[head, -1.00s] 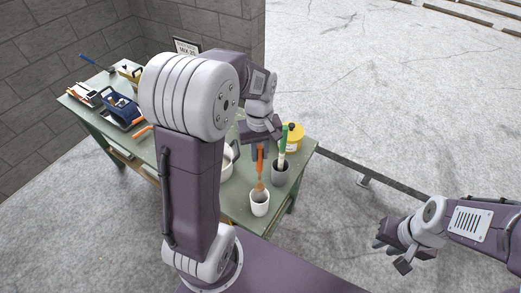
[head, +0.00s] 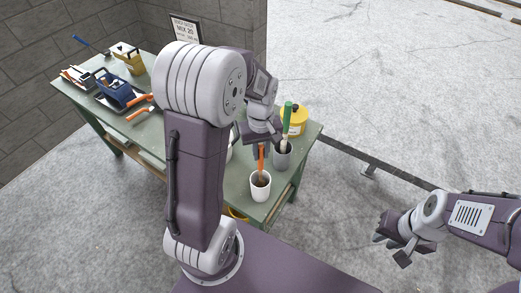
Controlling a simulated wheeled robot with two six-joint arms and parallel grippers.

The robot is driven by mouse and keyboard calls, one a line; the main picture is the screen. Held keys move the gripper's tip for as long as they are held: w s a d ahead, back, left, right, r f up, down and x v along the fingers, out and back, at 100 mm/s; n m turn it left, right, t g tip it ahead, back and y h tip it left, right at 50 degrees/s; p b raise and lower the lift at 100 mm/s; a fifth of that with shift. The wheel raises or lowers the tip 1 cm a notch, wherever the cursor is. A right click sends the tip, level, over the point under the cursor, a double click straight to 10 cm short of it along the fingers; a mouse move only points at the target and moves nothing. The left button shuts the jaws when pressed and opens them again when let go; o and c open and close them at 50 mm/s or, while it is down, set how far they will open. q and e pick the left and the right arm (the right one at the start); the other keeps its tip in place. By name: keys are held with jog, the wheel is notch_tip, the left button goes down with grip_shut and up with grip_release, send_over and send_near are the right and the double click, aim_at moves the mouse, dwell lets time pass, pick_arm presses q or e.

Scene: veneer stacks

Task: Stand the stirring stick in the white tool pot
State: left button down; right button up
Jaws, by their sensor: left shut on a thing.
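The white tool pot (head: 260,191) stands upright near the front right edge of the green workbench. An orange-handled stick (head: 261,156) stands nearly upright over it, with its lower end inside the pot's mouth. I take it for the stirring stick. My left gripper (head: 261,143) is at the stick's top, shut on it; the fingers partly hide the upper handle. Whether the lower end touches the pot's bottom is hidden. My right gripper (head: 391,246) is open and empty, over the floor at the right, far from the pot.
A grey pot (head: 282,158) with a green-handled tool (head: 287,118) stands just behind right of the white pot. A yellow tub (head: 295,122) is behind it. A blue tray (head: 119,92) and orange-handled tools lie at the bench's left. My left arm hides the bench's middle.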

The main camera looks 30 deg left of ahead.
pick_arm(q)
jog(key=shift+a+f, duration=0.1)
jog(key=shift+f, duration=0.1)
jog(key=c, duration=1)
grip_release()
jog(key=shift+r, duration=0.15)
notch_tip(320, 180, up, 12)
jog(key=p, duration=1.1)
jog(key=shift+p, duration=0.3)
jog(key=shift+f, duration=0.2)
